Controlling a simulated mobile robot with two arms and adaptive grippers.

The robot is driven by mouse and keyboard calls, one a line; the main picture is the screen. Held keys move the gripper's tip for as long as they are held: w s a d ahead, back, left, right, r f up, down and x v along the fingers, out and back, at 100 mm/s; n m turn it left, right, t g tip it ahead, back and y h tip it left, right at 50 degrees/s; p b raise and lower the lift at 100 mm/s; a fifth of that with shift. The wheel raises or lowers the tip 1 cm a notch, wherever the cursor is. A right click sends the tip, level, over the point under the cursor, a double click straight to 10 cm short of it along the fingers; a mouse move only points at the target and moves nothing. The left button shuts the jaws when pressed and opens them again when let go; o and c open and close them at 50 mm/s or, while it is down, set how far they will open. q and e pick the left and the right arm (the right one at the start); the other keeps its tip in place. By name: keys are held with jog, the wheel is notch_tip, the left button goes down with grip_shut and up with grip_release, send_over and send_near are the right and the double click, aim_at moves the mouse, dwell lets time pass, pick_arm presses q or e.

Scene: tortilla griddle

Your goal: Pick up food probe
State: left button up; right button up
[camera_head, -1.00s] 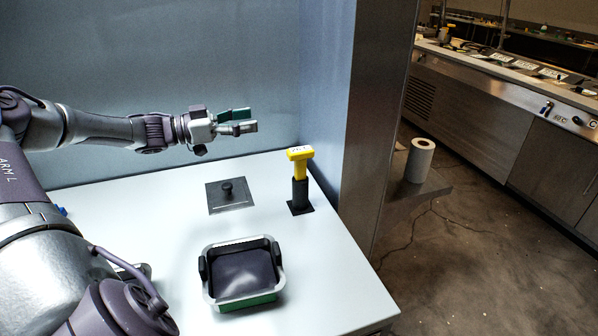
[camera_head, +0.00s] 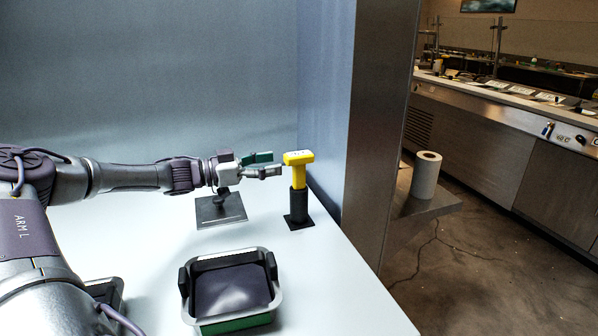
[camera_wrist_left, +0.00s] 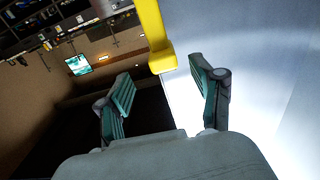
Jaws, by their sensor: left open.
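The yellow food probe (camera_head: 298,168) stands upright in a black holder (camera_head: 299,206) at the right side of the white table. Its wide head is on top. In the left wrist view, a yellow part of the probe (camera_wrist_left: 155,38) shows beyond the fingertips, near the middle between them. My left gripper (camera_head: 268,164) is open, with green-lined fingers, just to the left of the probe's head. It also shows in the left wrist view (camera_wrist_left: 163,95), with nothing between its fingers. My right gripper is not in view.
A dark square plate with a knob (camera_head: 220,210) lies left of the holder. A grey and green tray with a dark inside (camera_head: 275,268) sits in front. A wall (camera_head: 325,110) rises close behind and right of the probe.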

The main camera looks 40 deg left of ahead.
aim_at(285, 159)
pick_arm(q)
jog(key=shift+x, duration=1.05)
jog(key=shift+w+d, duration=0.2)
jog(key=shift+w, duration=0.25)
jog(key=shift+w+d+r+p, duration=0.25)
jog(key=shift+w+p, duration=0.25)
jog(key=shift+w, duration=0.2)
jog(key=shift+p+x, duration=0.5)
jog(key=shift+x, duration=0.3)
jog(key=shift+w+d+f+p, duration=0.1)
jog(key=shift+w+d+p, duration=0.05)
jog(key=shift+w, duration=0.25)
jog(key=shift+w+d+f+p, duration=0.1)
jog(key=shift+w+d+p, duration=0.05)
jog(key=shift+w, duration=0.25)
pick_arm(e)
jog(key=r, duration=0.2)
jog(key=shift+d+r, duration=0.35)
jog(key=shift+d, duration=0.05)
pick_arm(q)
jog(key=c, duration=1)
jog(key=shift+c, duration=0.8)
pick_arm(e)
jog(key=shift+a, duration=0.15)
